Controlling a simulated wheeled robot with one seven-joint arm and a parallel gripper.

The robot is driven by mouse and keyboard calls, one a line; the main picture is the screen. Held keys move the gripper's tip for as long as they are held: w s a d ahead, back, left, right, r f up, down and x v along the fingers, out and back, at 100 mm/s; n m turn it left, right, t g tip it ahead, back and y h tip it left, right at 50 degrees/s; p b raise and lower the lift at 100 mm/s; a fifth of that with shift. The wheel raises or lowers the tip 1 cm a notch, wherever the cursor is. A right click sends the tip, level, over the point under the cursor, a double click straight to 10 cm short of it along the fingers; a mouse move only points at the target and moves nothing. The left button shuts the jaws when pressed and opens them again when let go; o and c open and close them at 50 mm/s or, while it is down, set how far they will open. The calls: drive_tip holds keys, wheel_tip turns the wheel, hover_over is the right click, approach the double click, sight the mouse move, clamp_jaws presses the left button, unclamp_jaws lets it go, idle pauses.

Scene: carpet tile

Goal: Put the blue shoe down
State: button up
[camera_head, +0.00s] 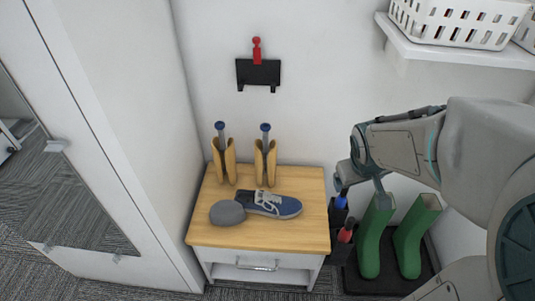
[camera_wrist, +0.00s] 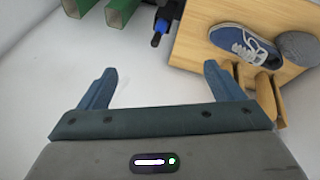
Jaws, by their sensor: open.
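The blue shoe (camera_head: 274,204) lies on the wooden top of a small white cabinet (camera_head: 214,229), with white laces facing up. It also shows in the wrist view (camera_wrist: 244,44), at the upper right. A grey rounded object (camera_head: 227,212) sits at its left end, touching or very close to it. My gripper (camera_wrist: 157,82) is open, with nothing between its fingers, and it is apart from the shoe. In the head view my arm is at the right, and the fingers are hard to make out there.
Two tan upright holders (camera_head: 225,160) with blue-topped sticks stand at the back of the cabinet top. Green boots (camera_head: 372,240) stand on a dark tray at the right. Blue- and red-handled items (camera_head: 345,234) are beside the cabinet. A white shelf (camera_head: 460,50) holds a white basket (camera_head: 455,22).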

drive_tip(key=w+f+n+t+b, duration=0.2)
drive_tip(key=w+f+n, duration=0.1)
drive_tip(key=w+f, duration=0.4)
drive_tip(key=n+y+b, duration=0.7)
drive_tip(key=n+y, duration=0.4)
drive_tip(key=y, duration=0.3)
approach(275, 201)
drive_tip(key=shift+w+a+f, duration=0.7)
drive_tip(key=shift+w+a, duration=0.1)
drive_tip(key=shift+w, duration=0.05)
drive_tip(key=shift+s+a+f+g+y, duration=0.1)
drive_tip(key=shift+s+a+g+y, duration=0.15)
drive_tip(key=shift+g+y, duration=0.05)
drive_tip(key=shift+a+f, duration=0.2)
drive_tip(key=shift+a, duration=0.4)
drive_tip(key=x, duration=0.2)
drive_tip(key=b+x, duration=0.1)
drive_tip(key=x, duration=0.1)
drive_tip(key=b+x, duration=0.1)
drive_tip(key=x, duration=0.1)
drive_tip(key=shift+w+a, duration=0.1)
drive_tip(key=shift+w, duration=0.25)
drive_tip(key=shift+r, duration=0.1)
drive_tip(key=c, duration=1.3)
